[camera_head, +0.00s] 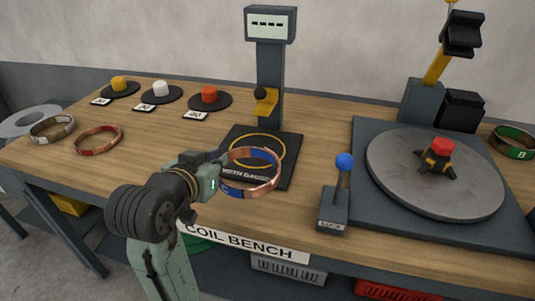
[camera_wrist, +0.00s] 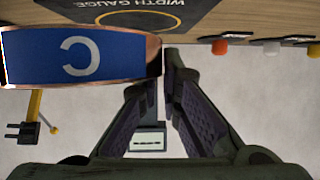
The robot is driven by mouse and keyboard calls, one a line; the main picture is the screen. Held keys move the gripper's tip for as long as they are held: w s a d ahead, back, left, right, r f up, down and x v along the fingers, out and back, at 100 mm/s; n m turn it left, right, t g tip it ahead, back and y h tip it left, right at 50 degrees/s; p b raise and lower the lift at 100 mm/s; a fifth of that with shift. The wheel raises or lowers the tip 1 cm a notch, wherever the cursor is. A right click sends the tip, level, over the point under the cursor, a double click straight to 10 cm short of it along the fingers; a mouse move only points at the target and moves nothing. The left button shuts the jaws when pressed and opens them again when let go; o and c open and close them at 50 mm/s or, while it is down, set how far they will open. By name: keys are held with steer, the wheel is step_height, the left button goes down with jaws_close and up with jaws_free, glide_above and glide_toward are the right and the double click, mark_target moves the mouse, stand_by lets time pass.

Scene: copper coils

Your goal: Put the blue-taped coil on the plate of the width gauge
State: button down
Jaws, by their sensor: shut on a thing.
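The blue-taped coil (camera_head: 266,187) is a copper ring with blue tape. In the wrist view its tape (camera_wrist: 80,57) carries a letter C, upside down. My gripper (camera_head: 217,168) is shut on the coil's left side in the head view. The coil appears held above the front part of the width gauge's dark plate (camera_head: 291,150), overlapping it in the picture; the exact height is unclear. The plate bears a yellow ring mark (camera_head: 280,143), partly hidden by the coil. The gauge's column (camera_head: 270,75) with a display (camera_head: 270,23) and yellow jaw (camera_head: 266,101) stands behind.
A blue-knobbed lever (camera_head: 343,165) stands right of the plate, near the bench's front edge. A round turntable (camera_head: 400,190) lies farther right, with a green-taped coil (camera_head: 513,142) beyond. Red (camera_head: 98,139) and white (camera_head: 52,129) coils lie left. Pegs on black discs stand at the back left.

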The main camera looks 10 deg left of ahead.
steer(key=w+p, duration=0.1)
steer(key=w, duration=0.4)
steer(key=w+a+f+p, duration=0.1)
steer(key=w, duration=0.4)
steer(key=w+a+p, duration=0.1)
steer(key=w, duration=0.4)
steer(key=shift+w+a+f, duration=0.2)
steer(key=shift+w+a, duration=0.05)
steer(key=shift+w, duration=0.15)
steer(key=shift+f+p, duration=0.6)
steer(key=shift+f, duration=1.15)
steer(key=shift+f, duration=0.2)
steer(key=c, duration=1.8)
jaws_free()
